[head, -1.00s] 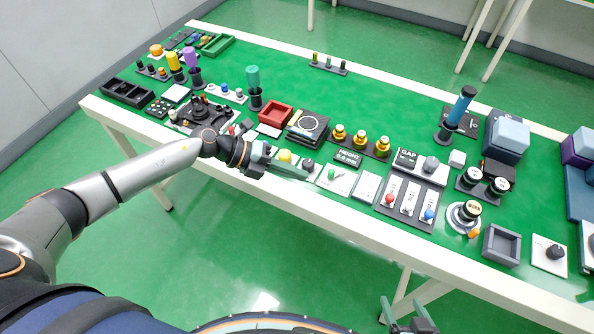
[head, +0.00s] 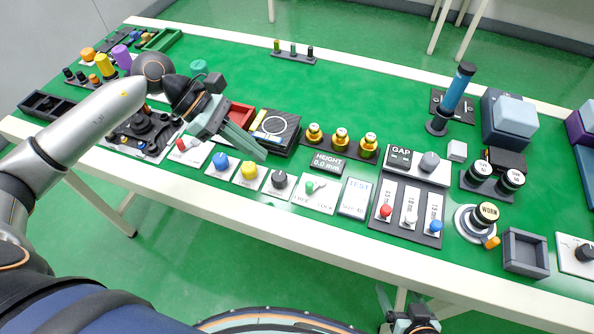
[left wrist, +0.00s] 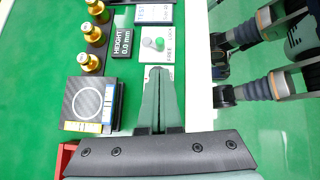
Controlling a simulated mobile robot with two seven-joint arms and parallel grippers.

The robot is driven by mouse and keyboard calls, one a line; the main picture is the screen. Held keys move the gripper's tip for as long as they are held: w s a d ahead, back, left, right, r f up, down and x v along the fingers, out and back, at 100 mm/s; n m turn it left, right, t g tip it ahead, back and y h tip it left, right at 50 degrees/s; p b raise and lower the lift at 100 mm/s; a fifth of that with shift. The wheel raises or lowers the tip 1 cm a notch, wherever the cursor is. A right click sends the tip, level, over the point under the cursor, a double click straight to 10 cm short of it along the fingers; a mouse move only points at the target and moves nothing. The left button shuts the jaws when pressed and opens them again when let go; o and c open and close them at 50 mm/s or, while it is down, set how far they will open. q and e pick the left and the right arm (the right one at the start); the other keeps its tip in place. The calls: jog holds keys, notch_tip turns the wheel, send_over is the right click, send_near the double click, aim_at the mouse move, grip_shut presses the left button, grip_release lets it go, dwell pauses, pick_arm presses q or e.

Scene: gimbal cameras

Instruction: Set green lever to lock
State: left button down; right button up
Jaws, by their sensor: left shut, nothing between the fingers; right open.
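The green lever (head: 309,188) stands on a white plate (head: 322,207) marked FREE on the left and LOCK on the right, near the table's front edge. In the left wrist view its green knob (left wrist: 160,44) lies beside a pale round part, just beyond my fingertips. Which mark it points to is hard to tell. My left gripper (head: 262,156) is shut and empty, left of and behind the lever, apart from it. Its fingers also show in the left wrist view (left wrist: 158,72). My right gripper (head: 408,316) is open, low in front of the table.
A black knob (head: 280,181), yellow button (head: 249,170) and blue button (head: 220,162) stand left of the lever. The TEST plate (head: 355,197) and a slider panel (head: 408,215) are to its right. The HEIGHT display (head: 328,162) and brass knobs (head: 341,137) stand behind.

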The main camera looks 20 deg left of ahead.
aim_at(305, 189)
pick_arm(q)
jog(key=shift+s, duration=0.1)
pick_arm(e)
jog(key=shift+s, duration=0.15)
pick_arm(q)
jog(key=x, duration=1)
jog(key=shift+p, duration=0.4)
pick_arm(e)
jog(key=shift+s+d, duration=0.15)
jog(key=shift+d, duration=0.15)
jog(key=shift+a, duration=0.1)
